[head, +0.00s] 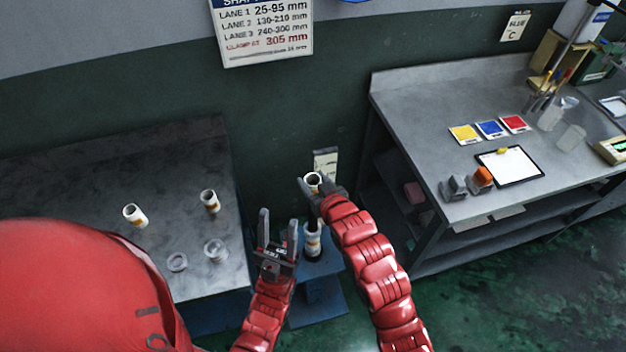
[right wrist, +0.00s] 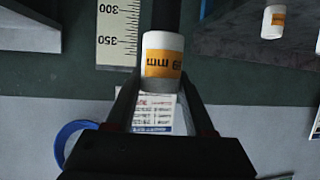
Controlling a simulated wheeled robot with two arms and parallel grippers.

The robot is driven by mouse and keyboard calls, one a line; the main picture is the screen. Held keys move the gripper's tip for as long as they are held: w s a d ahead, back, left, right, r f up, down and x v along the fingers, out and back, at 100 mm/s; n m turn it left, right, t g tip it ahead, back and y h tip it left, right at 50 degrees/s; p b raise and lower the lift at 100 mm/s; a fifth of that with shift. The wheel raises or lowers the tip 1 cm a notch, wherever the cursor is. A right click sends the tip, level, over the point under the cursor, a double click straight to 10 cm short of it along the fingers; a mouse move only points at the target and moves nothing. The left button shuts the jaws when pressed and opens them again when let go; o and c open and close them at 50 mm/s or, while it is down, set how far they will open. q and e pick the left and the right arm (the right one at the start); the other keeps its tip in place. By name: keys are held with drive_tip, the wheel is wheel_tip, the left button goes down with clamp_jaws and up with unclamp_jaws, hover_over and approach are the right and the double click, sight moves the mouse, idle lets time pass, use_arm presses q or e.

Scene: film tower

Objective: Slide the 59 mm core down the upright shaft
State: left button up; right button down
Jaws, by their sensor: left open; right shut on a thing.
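A white core (head: 311,181) with an orange label is between the fingers of my right gripper (head: 322,190). In the right wrist view the core (right wrist: 163,60) appears upside down, and its label seems to read 59 mm. My right gripper (right wrist: 160,100) is shut on it. The dark upright shaft (right wrist: 166,14) lines up with the core, below it in the room. I cannot tell whether the shaft is inside the core. Another white core (head: 312,246) sits lower on the shaft, above the blue stand (head: 318,306). My left gripper (head: 278,222) is open and empty, left of the shaft.
Two other cores (head: 135,215) (head: 210,201) and two clear round pieces (head: 215,250) (head: 177,262) are on the left table (head: 75,180). A grey workbench (head: 430,95) stands right. A ruler strip (right wrist: 118,30) is behind the shaft.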

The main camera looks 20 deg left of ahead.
drive_tip(key=shift+f, duration=0.15)
wheel_tip(320, 180, down, 17)
drive_tip(key=b, duration=1.2)
drive_tip(key=shift+f, duration=0.15)
drive_tip(key=shift+c, duration=0.9)
unclamp_jaws()
drive_tip(key=p, duration=0.3)
approach(315, 220)
drive_tip(key=v, duration=0.6)
drive_tip(key=shift+f+p, duration=0.1)
drive_tip(key=shift+p, duration=0.2)
